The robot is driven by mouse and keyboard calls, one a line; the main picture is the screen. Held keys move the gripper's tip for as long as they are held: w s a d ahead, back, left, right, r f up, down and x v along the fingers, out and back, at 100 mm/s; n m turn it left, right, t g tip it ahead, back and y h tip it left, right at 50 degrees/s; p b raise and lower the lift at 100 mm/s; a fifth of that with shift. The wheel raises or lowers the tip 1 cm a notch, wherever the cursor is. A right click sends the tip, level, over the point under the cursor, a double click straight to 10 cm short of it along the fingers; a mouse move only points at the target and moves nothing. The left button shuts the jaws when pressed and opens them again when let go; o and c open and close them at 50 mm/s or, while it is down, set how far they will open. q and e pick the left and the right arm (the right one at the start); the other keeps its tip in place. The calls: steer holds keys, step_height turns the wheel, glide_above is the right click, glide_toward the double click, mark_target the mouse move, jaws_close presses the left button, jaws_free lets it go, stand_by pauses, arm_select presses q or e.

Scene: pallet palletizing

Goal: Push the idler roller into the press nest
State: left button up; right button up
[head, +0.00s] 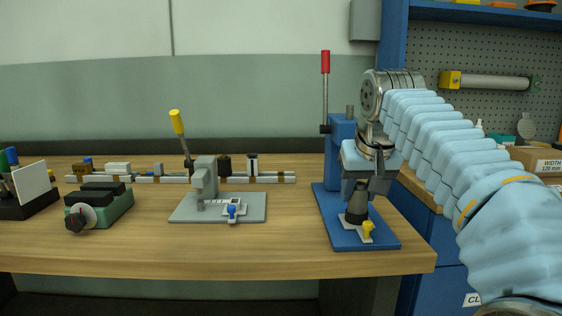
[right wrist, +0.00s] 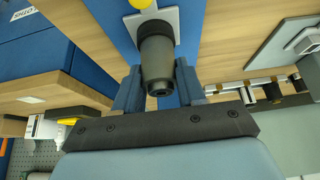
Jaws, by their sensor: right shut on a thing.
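The idler roller (head: 356,206) is a dark grey, tapered cylinder with a black end, upright over the base of the blue press (head: 340,150). My right gripper (head: 368,184) is shut on its upper part. In the right wrist view the roller (right wrist: 157,62) stands between the two fingers of my gripper (right wrist: 157,88). Its black end is at the press nest, a light grey plate (right wrist: 185,26) with a yellow knob (head: 368,228) beside it. I cannot tell whether the roller is seated or just above. My left gripper is not in view.
The red-handled press lever (head: 325,62) rises just left of my right arm. A grey fixture (head: 205,185) with a yellow-handled lever and a blue knob stands left on the wooden table (head: 200,255). A green-based device (head: 98,205) sits farther left. Bare table lies between fixture and press.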

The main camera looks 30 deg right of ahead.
steer(key=o, duration=1.2)
